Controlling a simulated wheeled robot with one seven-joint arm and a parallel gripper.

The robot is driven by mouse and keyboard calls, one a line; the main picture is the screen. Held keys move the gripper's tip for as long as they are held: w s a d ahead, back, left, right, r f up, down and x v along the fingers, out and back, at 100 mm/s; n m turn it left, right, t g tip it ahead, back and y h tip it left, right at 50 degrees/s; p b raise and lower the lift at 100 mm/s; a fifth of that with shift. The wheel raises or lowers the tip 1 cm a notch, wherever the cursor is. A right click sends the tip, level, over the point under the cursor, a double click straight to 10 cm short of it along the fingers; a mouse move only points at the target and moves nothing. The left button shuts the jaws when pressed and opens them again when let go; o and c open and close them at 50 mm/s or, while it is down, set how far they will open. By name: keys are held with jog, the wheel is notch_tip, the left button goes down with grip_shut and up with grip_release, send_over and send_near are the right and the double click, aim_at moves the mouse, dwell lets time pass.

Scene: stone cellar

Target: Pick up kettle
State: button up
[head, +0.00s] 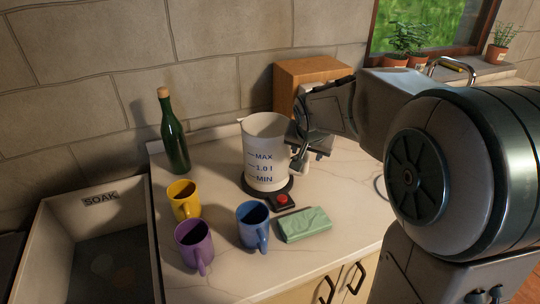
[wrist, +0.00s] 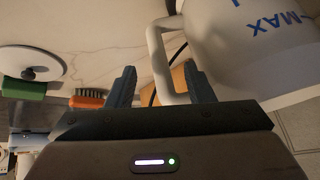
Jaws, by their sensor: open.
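The white kettle (head: 265,152) stands upright on its black base (head: 252,187) with a red switch (head: 283,199). Blue marks read MAX, 1.0 l and MIN. My gripper (head: 299,158) is at the kettle's right side, by its handle, and partly covers it in the head view. In the wrist view the kettle body (wrist: 245,35) fills the upper right, and its white handle (wrist: 156,50) shows between the two fingers of my open gripper (wrist: 160,86).
Yellow (head: 184,200), purple (head: 194,243) and blue (head: 253,226) mugs and a green folded cloth (head: 305,224) lie in front. A green bottle (head: 174,135) stands back left, a wooden box (head: 310,75) behind. The sink (head: 52,210) is left. An orange brush (wrist: 87,99) shows in the wrist view.

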aim_at(306, 155)
jog(key=shift+x, duration=1.55)
jog(key=shift+c, duration=0.3)
